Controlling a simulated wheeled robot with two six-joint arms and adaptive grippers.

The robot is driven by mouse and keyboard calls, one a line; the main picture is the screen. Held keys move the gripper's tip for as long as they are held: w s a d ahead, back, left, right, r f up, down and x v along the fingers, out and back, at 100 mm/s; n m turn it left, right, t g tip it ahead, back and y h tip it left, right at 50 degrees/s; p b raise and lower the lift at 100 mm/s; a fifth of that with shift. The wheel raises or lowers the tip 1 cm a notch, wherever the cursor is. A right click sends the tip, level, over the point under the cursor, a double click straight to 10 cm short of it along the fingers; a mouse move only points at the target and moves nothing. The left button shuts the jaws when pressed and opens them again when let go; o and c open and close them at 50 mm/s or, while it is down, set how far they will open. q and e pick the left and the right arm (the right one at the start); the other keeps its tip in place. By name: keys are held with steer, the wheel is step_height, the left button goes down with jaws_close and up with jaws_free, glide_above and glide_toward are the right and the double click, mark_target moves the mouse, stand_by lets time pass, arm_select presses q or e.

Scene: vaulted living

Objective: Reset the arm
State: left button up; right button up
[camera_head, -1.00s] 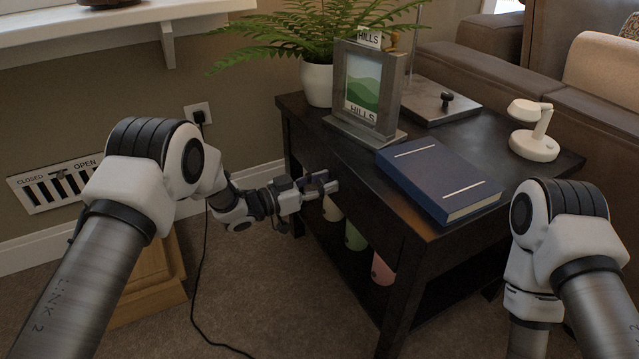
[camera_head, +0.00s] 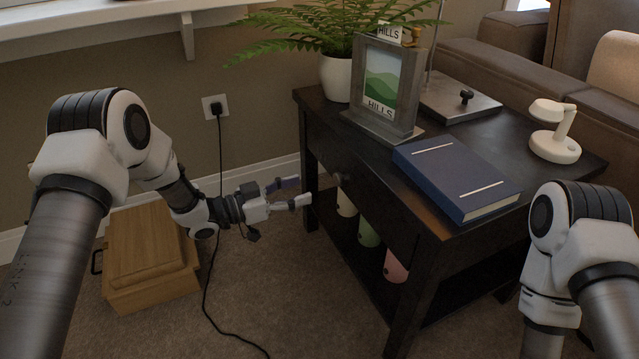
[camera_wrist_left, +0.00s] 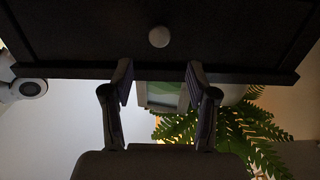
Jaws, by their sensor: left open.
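My left gripper (camera_head: 300,192) is open and empty. In the head view it is to the left of the dark side table (camera_head: 420,222), apart from it. In the left wrist view the open fingers (camera_wrist_left: 158,85) face the table's dark drawer front (camera_wrist_left: 90,35), with its round knob (camera_wrist_left: 158,37) beyond and between them. The knob also shows dimly in the head view (camera_head: 338,177). My right arm comes in at the lower right of the head view; its gripper is out of the picture.
On the table are a potted fern (camera_head: 337,78), a picture frame (camera_head: 381,90), a blue book (camera_head: 457,180) and a white lamp (camera_head: 554,132). Several cups (camera_head: 397,267) stand on the lower shelf. A wooden box (camera_head: 150,255) and a black cord (camera_head: 207,290) are on the left.

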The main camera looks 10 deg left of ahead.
arm_select(q)
steer(key=shift+s+a, duration=0.25)
steer(key=shift+a, duration=0.1)
